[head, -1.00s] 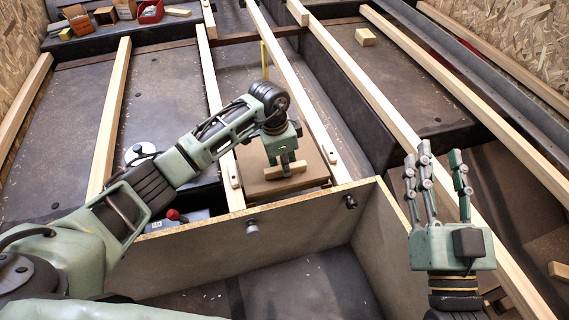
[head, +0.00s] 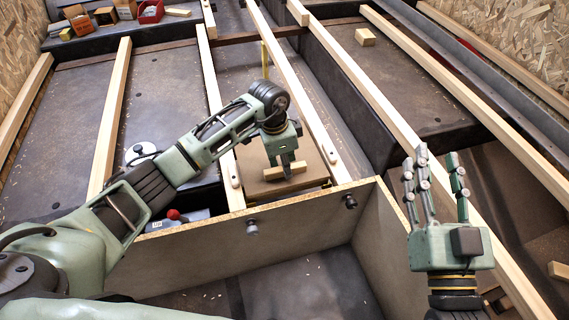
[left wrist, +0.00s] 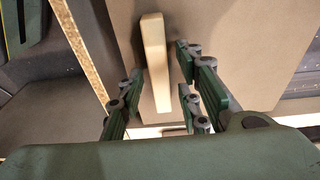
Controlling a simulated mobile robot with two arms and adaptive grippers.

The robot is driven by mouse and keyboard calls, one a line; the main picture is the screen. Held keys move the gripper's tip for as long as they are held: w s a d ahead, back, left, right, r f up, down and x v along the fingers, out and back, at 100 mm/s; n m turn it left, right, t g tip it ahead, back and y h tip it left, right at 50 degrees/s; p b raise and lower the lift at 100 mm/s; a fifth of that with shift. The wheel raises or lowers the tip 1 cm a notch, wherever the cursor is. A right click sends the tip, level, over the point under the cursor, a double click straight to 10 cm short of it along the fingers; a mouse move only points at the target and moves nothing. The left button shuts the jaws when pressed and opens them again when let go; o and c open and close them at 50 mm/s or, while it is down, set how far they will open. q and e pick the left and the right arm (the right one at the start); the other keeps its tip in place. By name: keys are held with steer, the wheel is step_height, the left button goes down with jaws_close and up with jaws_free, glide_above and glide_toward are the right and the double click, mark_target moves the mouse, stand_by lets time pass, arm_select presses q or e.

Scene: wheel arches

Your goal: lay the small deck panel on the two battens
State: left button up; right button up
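The small deck panel (head: 256,187) is a brown board with a pale wooden block (head: 270,172) as a handle on top. It lies between or on the two pale battens, left (head: 212,80) and right (head: 292,82); its contact with them is unclear. My left gripper (head: 286,168) points down at the block. In the left wrist view the panel (left wrist: 245,45) fills the middle, and the fingers stand apart on either side of the block (left wrist: 155,65), with gaps showing. My right gripper (head: 437,175) is raised, empty, its fingers pointing up and apart.
A wooden-edged partition (head: 270,235) stands just in front of the panel. A red-knobbed item (head: 174,214) lies left of the panel. A loose wood block (head: 365,37) rests at the upper right. Boxes and a red bin (head: 150,11) stand at the far left.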

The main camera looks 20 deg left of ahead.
arm_select(q)
steer(key=shift+o, duration=0.3)
steer(key=shift+s+f, duration=0.1)
steer(key=shift+f, duration=0.05)
steer(key=shift+r, duration=0.35)
step_height(320, 180, up, 11)
steer(key=a, duration=0.1)
steer(key=shift+s+a+r, duration=0.2)
steer(key=shift+s+a, duration=0.05)
steer(key=shift+s, duration=0.2)
steer(key=shift+d, duration=0.1)
